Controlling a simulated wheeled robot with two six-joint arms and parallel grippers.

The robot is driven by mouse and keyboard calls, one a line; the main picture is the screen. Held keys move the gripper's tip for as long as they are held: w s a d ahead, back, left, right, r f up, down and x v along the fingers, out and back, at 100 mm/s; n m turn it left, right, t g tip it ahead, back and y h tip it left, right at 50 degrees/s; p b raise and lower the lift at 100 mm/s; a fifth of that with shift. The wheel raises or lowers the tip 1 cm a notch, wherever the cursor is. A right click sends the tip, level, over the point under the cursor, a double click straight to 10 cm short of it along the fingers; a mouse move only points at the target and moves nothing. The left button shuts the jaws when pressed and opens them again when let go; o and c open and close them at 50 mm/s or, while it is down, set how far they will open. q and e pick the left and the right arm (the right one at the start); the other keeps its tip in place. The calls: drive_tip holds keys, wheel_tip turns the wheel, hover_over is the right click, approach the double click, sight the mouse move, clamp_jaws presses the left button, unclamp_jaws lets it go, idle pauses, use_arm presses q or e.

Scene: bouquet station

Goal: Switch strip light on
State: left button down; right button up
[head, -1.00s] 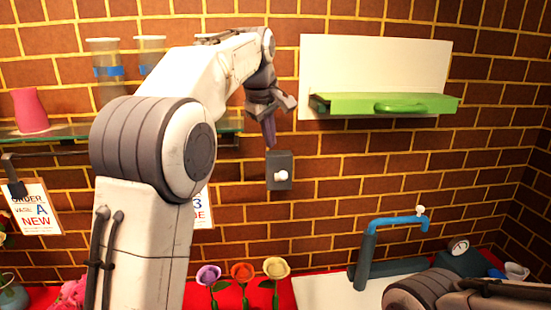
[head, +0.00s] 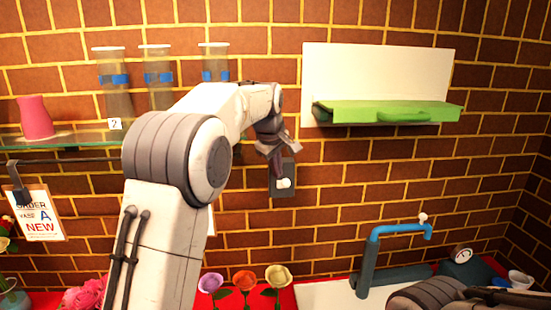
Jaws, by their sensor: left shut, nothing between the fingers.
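A dark grey switch box (head: 291,172) is mounted on the brick wall, with a white knob (head: 284,183) on its front. My left gripper (head: 278,168) is shut and empty, pointing down. Its fingertips overlap the upper left of the box in the head view, just above the knob. I cannot tell whether they touch it. No strip light can be made out for certain. My right arm shows at the lower right, but its gripper is not in view.
A white panel (head: 380,70) with a green shelf (head: 350,112) is right of the switch. A glass shelf (head: 80,140) at left holds a pink vase (head: 35,118) and clear vases (head: 158,80). A blue tap (head: 370,255) and several flowers (head: 244,281) are below.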

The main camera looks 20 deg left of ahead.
use_arm(q)
drive_tip(key=shift+w+f, duration=0.15)
drive_tip(key=shift+f, duration=0.25)
wheel_tip(320, 180, down, 6)
drive_tip(key=s+d+t+y+b, duration=0.1)
drive_tip(key=s+t+y+b, duration=0.2)
drive_tip(key=b, duration=2.8)
drive_tip(key=t, duration=0.4)
drive_tip(key=shift+d+m+t, duration=0.15)
drive_tip(key=shift+m+t, duration=0.25)
drive_tip(key=shift+r+p, duration=0.6)
drive_tip(key=shift+r, duration=0.1)
